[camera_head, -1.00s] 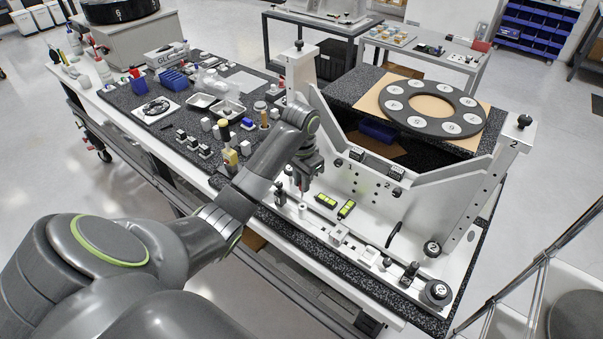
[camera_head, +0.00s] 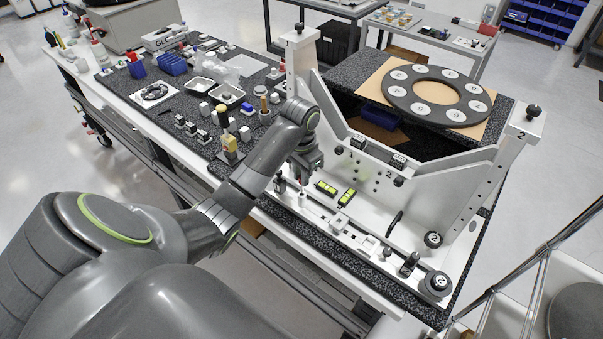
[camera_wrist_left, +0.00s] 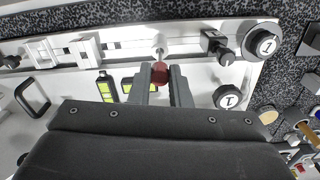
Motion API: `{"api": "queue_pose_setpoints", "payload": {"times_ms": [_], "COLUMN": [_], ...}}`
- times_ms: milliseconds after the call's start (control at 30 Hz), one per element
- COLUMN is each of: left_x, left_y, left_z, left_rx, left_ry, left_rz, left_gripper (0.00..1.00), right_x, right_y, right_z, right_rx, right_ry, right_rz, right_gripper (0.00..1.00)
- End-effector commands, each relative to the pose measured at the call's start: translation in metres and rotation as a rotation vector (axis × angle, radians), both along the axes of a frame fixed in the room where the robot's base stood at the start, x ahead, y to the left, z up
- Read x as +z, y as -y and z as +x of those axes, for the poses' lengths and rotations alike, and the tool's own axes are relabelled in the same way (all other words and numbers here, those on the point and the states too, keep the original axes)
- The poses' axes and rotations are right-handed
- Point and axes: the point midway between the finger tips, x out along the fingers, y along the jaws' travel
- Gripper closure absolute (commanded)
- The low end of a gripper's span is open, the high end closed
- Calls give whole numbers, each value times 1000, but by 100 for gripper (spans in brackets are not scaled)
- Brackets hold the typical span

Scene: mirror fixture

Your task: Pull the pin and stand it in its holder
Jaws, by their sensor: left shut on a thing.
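My left gripper (camera_head: 303,178) is low over the near rail of the white mirror fixture (camera_head: 450,195), at its left end. In the left wrist view, the gripper (camera_wrist_left: 160,76) is shut on a dark red knob (camera_wrist_left: 159,71), which appears to be the head of the pin. A thin metal shaft (camera_wrist_left: 159,53) runs from the knob toward the white rail. I cannot tell how far the shaft sits in the rail. I cannot make out which part is the pin's holder. My right gripper is not in view.
Two black-and-yellow-green blocks (camera_head: 346,197) lie on the fixture close to the gripper. Black round knobs marked 1 (camera_wrist_left: 264,42) stand beside it. A dark ring (camera_head: 437,95) lies on the table behind. Bottles, trays and small parts crowd the left bench (camera_head: 130,85).

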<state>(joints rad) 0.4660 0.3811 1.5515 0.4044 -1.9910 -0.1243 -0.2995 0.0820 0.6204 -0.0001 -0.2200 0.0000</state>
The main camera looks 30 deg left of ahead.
Motion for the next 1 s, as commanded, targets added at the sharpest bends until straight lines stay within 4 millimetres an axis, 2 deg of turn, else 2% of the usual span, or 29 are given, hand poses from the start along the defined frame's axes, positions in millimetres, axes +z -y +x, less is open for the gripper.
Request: {"api": "queue_pose_setpoints", "payload": {"times_ms": [567,1000], "left_x": [0,-8], "left_y": [0,0], "left_z": [0,0], "left_rx": [0,0], "left_ry": [0,-1], "left_rz": [0,-1], "left_gripper": [100,100], "right_x": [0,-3], "right_y": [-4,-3], "right_z": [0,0], "right_rx": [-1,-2], "right_ry": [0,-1], "right_rz": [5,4], "right_gripper": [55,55]}}
